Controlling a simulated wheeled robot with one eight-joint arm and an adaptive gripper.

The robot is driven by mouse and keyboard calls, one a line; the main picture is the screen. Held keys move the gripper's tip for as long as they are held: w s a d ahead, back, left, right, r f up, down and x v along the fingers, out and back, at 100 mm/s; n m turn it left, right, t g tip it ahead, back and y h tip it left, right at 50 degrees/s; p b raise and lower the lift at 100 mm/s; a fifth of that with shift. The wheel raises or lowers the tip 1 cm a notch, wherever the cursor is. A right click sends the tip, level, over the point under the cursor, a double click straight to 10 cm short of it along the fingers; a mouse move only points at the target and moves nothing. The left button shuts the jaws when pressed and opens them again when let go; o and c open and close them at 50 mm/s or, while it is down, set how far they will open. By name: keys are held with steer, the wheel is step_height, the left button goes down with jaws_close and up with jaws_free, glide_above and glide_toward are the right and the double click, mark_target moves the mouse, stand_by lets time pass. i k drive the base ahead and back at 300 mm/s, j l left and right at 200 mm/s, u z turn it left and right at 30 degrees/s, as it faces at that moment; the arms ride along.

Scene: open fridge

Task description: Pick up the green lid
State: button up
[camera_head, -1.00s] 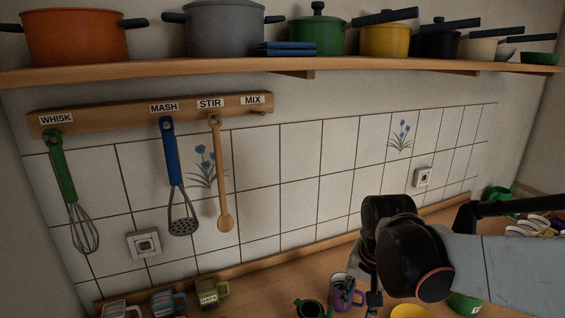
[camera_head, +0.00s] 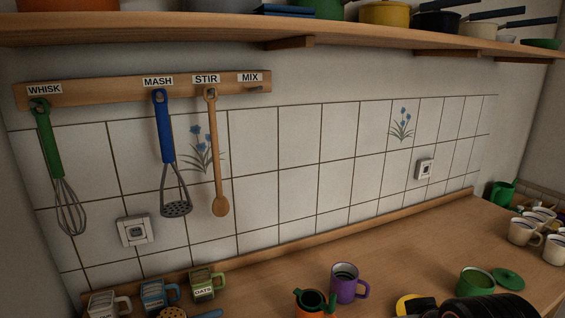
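A flat round green lid (camera_head: 508,279) with a small knob lies on the wooden counter at the lower right. It is just to the right of a green pot (camera_head: 476,281), whose open top shows. A dark part of my arm shows at the bottom edge, in front of the green pot. My gripper is out of view, below the picture or hidden, so its fingers cannot be seen.
A purple mug (camera_head: 347,284) and an orange pot (camera_head: 314,303) stand left of the green pot. A yellow item (camera_head: 409,304) is partly cut off. White cups (camera_head: 524,230) stand at right. A shelf (camera_head: 350,33) with pots hangs above. The counter (camera_head: 420,255) behind is clear.

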mark_target(507, 278)
steer(key=z, duration=1.3)
